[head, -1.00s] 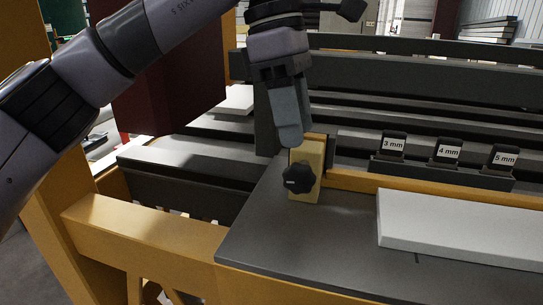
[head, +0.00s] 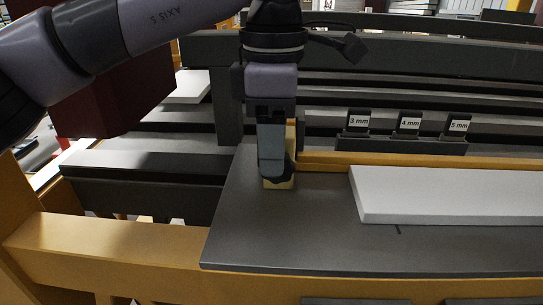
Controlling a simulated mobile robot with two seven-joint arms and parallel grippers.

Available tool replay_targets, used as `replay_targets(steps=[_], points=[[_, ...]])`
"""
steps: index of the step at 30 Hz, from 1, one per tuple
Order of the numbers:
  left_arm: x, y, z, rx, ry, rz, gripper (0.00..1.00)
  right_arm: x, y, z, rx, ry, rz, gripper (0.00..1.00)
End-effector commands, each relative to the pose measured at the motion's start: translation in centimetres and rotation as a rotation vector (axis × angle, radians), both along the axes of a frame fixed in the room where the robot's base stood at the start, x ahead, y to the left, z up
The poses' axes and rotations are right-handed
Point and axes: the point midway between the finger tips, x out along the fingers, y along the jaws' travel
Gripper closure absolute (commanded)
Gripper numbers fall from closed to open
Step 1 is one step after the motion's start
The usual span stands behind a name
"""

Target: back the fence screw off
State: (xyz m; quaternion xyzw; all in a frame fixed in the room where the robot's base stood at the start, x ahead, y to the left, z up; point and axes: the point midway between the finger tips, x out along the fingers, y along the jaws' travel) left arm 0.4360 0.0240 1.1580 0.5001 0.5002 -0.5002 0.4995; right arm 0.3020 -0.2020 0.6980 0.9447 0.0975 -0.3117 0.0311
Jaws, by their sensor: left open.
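My left gripper (head: 273,165) points down in front of the tan fence block (head: 282,184) at the left end of the yellow fence rail (head: 400,159). It is open. The black fence screw knob is almost wholly hidden behind the fingers; a dark bit of it (head: 289,173) seems to show at their right side. I cannot tell whether the fingers touch the knob. My right gripper is not in view.
A pale board (head: 450,197) lies on the dark table (head: 300,232) to the right. Black blocks marked 3 mm (head: 357,122), 4 mm (head: 408,124) and 5 mm (head: 457,126) stand behind the rail. The table front is clear.

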Motion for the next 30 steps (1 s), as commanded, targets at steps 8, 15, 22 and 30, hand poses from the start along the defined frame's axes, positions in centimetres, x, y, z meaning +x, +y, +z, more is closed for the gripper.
replay_targets(steps=[8, 15, 22, 30], points=[[0.0, 0.0, -2.3, 0.0, -0.001, 0.001, 0.53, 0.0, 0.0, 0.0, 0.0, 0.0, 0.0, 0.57], [0.0, 0.0, -2.3, -0.001, -0.001, 0.001, 0.56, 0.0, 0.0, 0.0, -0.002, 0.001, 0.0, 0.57], [0.0, 0.0, -2.3, -0.001, -0.001, 0.001, 1.0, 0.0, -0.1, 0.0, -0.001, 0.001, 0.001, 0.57], [0.1, 0.2, -2.5, -0.045, 0.0, 0.002, 1.0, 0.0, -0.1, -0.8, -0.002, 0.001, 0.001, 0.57]])
